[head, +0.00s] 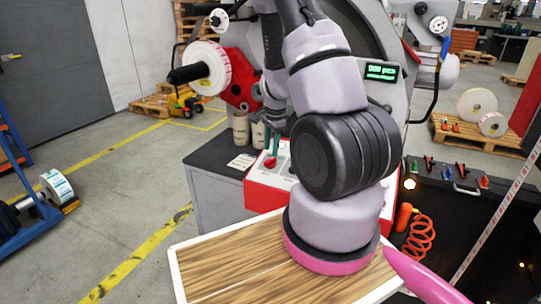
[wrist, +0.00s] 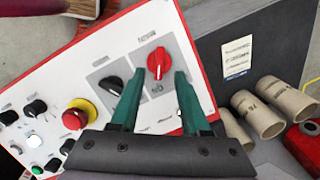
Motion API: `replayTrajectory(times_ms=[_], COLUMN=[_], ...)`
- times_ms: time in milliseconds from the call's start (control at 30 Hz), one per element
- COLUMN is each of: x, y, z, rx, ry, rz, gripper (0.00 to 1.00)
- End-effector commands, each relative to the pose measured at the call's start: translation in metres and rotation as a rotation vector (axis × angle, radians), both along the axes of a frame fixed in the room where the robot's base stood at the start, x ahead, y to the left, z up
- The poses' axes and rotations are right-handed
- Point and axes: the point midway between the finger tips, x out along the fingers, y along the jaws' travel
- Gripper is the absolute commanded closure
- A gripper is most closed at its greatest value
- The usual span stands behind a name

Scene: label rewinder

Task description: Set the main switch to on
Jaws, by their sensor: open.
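The control panel (wrist: 98,48) is white with a red border. A red rotary knob (wrist: 157,63), which looks like the main switch, sits near one corner of it; its label is too small to read. The red knob also shows in the head view (head: 270,162). My gripper (wrist: 157,76) is open, with its teal fingertips on either side of the red knob in the wrist view. I cannot tell whether they touch it. In the head view the gripper (head: 271,150) points down just above the knob, and my arm hides much of the panel.
A black rotary knob (wrist: 111,85) on a grey plate is close to the left finger. A red button on a yellow base (wrist: 76,117) and several small knobs sit farther left.

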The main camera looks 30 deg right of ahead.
Motion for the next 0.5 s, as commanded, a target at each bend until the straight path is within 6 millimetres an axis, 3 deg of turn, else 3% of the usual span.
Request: replayTrajectory(times_ms=[200,500], x=[-0.004,-0.005], y=[0.000,-0.001], z=[0.026,0.029], rx=[0.000,0.001], ry=[0.000,0.002], rz=[0.000,-0.001], gripper=[0.54,0.54])
